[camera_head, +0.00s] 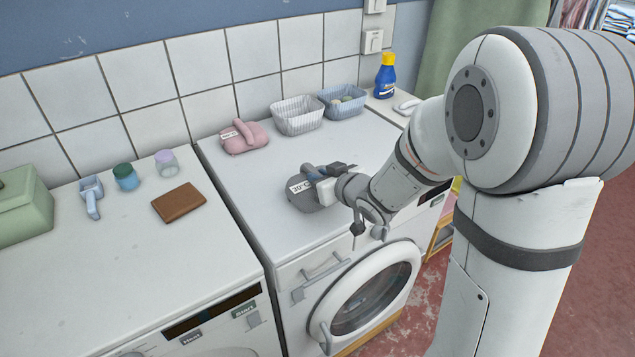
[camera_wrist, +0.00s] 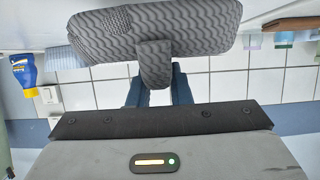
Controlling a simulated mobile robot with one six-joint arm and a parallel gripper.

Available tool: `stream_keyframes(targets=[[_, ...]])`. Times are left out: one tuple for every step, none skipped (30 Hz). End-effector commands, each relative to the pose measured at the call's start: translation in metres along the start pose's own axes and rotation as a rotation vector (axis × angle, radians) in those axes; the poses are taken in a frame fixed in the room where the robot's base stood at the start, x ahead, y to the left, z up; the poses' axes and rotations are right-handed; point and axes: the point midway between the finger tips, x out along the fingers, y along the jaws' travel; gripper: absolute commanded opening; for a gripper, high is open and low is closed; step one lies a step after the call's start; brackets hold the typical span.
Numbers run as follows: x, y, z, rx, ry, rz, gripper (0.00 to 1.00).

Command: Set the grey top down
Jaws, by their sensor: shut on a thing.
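The grey top (camera_head: 310,197) is a folded, rounded bundle with a wavy pattern and a raised grip loop; a white label reading 30°C shows on it. It is over the front part of the white machine top (camera_head: 255,190). I cannot tell whether it touches the surface. My gripper (camera_head: 333,172) is shut on its raised part. In the wrist view, which is upside down, the grey top (camera_wrist: 200,32) spans the upper middle, and the fingers of my gripper (camera_wrist: 156,85) close on its protruding part. Its underside is hidden.
A similar pink bundle (camera_head: 247,138) lies at the back left of the machine top, beside a white basket (camera_head: 297,116) and a blue basket (camera_head: 342,103). A blue bottle (camera_head: 386,76) stands beyond. The left machine holds a brown wallet-like item (camera_head: 179,203), a scoop (camera_head: 92,194) and jars.

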Motion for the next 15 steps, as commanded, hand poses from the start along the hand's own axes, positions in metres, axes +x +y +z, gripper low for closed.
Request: stream_keyframes(targets=[[0.004,0.0,0.008,0.003,-0.003,-0.001,0.0],[0.005,0.0,0.011,0.002,-0.002,-0.001,0.0],[0.006,0.0,0.013,0.001,-0.001,-0.001,0.0],[0.006,0.0,0.014,0.001,-0.001,0.0,0.0],[0.007,0.0,0.015,0.001,0.0,0.0,0.0],[0.007,0.0,0.015,0.0,0.001,0.0,0.0],[0.007,0.0,0.015,0.0,0.001,0.0,0.0],[0.006,0.0,0.015,0.0,0.001,0.0,0.0],[0.006,0.0,0.014,0.0,0.001,0.0,0.0],[0.006,0.0,0.014,0.0,0.001,0.0,0.0],[0.006,-0.001,0.014,0.0,0.001,0.0,0.0],[0.007,-0.001,0.015,0.0,0.001,0.0,0.0],[0.007,-0.001,0.016,0.0,0.001,0.0,0.0],[0.008,-0.001,0.017,0.0,0.001,0.0,0.0],[0.008,-0.001,0.018,-0.001,0.001,-0.001,0.0]])
